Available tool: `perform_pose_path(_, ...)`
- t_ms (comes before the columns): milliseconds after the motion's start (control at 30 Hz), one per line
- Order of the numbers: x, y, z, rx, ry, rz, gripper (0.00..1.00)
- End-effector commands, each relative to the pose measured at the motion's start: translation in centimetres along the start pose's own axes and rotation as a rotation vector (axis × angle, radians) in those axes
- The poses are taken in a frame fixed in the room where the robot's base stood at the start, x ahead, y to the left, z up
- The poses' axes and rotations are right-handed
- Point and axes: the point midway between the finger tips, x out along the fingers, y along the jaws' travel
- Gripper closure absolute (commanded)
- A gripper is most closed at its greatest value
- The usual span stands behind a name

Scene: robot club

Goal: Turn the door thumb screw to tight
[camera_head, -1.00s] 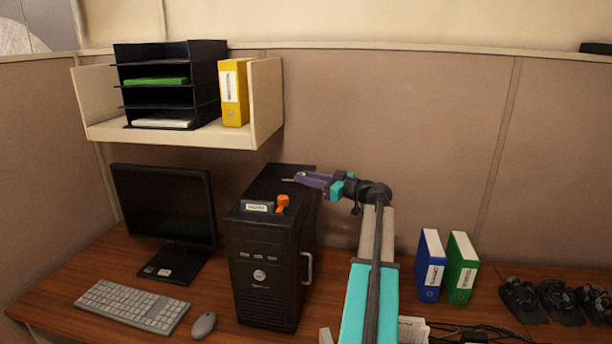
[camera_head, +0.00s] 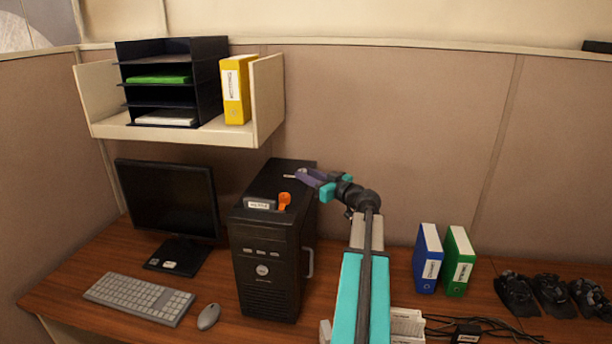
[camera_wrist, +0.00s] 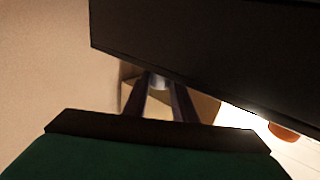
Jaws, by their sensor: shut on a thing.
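The black computer tower (camera_head: 264,265) stands on the desk. The door thumb screw (camera_wrist: 158,82) shows in the wrist view as a small pale metal cylinder between my fingertips, beside the dark edge of the tower. My gripper (camera_head: 298,176) is at the rear right of the tower's top in the head view, and my gripper (camera_wrist: 160,85) is shut on the thumb screw in the wrist view. My fingers hide part of the screw. I cannot tell how far it is turned. The screw cannot be made out in the head view.
An orange piece (camera_head: 284,201) and a labelled block (camera_head: 260,204) are at the tower's top front. A handle (camera_head: 309,263) is on its right side. A monitor (camera_head: 167,205) stands left. Blue (camera_head: 428,258) and green (camera_head: 459,260) binders stand right. A shelf (camera_head: 170,134) hangs above.

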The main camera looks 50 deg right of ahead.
Motion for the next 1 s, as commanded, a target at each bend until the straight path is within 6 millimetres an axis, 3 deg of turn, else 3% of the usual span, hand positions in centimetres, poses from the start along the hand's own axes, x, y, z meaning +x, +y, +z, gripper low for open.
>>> perform_pose_path(67, 0.0, 0.0, 0.0, -0.001, 0.001, -0.001, 0.98)
perform_pose_path(100, 0.0, 0.0, 0.0, -0.001, 0.001, -0.001, 0.69)
perform_pose_path(200, 0.0, 0.0, 0.0, -0.001, 0.001, -0.001, 0.57)
perform_pose_path(667, -0.8, 0.0, 0.1, -0.001, 0.0, 0.001, 0.57)
perform_pose_path(1000, -5.0, -0.1, 0.2, -0.001, 0.001, 0.002, 0.57)
